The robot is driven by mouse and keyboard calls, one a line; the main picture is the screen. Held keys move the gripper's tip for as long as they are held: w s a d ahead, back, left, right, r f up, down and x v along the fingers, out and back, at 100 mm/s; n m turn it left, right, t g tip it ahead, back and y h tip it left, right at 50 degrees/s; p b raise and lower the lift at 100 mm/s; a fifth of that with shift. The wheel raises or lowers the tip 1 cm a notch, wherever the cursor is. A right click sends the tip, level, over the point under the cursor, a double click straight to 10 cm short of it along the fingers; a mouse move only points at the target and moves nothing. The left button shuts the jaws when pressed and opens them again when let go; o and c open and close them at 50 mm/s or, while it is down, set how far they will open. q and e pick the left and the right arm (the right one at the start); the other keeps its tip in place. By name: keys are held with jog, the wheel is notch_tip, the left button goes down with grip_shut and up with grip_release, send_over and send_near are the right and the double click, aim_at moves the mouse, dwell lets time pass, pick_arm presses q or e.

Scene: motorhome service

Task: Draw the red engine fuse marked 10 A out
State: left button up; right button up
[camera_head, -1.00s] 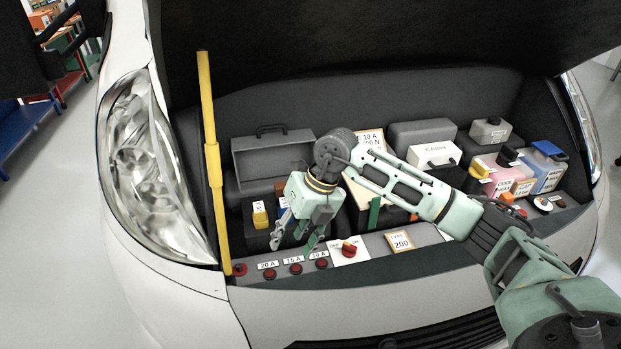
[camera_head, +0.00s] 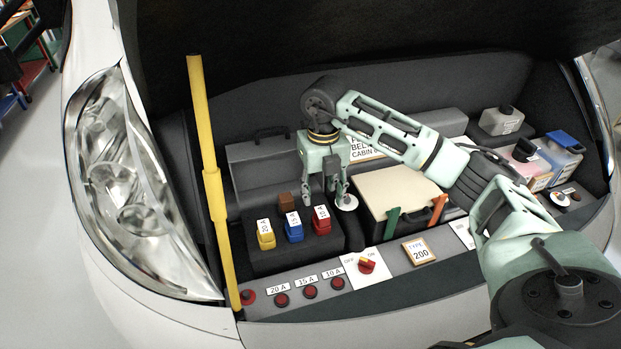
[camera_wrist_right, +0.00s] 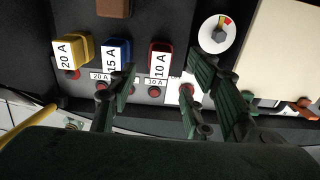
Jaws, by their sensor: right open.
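The red fuse (camera_head: 321,222), marked 10 A, stands at the right end of a row on a dark block (camera_head: 290,257). It also shows in the right wrist view (camera_wrist_right: 160,58). The blue 15 A fuse (camera_head: 293,228) is beside it, and the yellow 20 A fuse (camera_head: 265,236) is at the left end. My right gripper (camera_head: 327,200) is open and empty, pointing down above and slightly behind the red fuse, apart from it. In the right wrist view its fingers (camera_wrist_right: 158,78) appear either side of the red fuse's label. My left gripper is not in view.
A brown block (camera_head: 286,201) stands behind the fuses. A beige-topped box (camera_head: 397,190) is to the right. A yellow prop (camera_head: 211,180) rises at left.

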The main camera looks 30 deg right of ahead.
aim_at(322, 212)
jog(key=shift+w+f, duration=0.15)
jog(key=shift+f, duration=0.15)
jog(key=shift+f+p, duration=0.35)
jog(key=f, duration=0.1)
jog(key=s+f+p, duration=0.1)
jog(key=f, duration=0.1)
jog(key=shift+s+f, duration=0.15)
jog(key=shift+s, duration=0.1)
jog(key=shift+w+f+p, duration=0.15)
jog(key=shift+f+p, duration=0.1)
jog(key=shift+f, duration=0.3)
jog(key=shift+w+f+p, duration=0.15)
jog(key=shift+f+p, duration=0.1)
jog(key=shift+f, duration=0.25)
jog(key=shift+w+f, duration=0.1)
jog(key=shift+f, duration=0.3)
jog(key=c, duration=0.6)
grip_shut()
jog(key=shift+c, duration=0.6)
grip_release()
grip_shut()
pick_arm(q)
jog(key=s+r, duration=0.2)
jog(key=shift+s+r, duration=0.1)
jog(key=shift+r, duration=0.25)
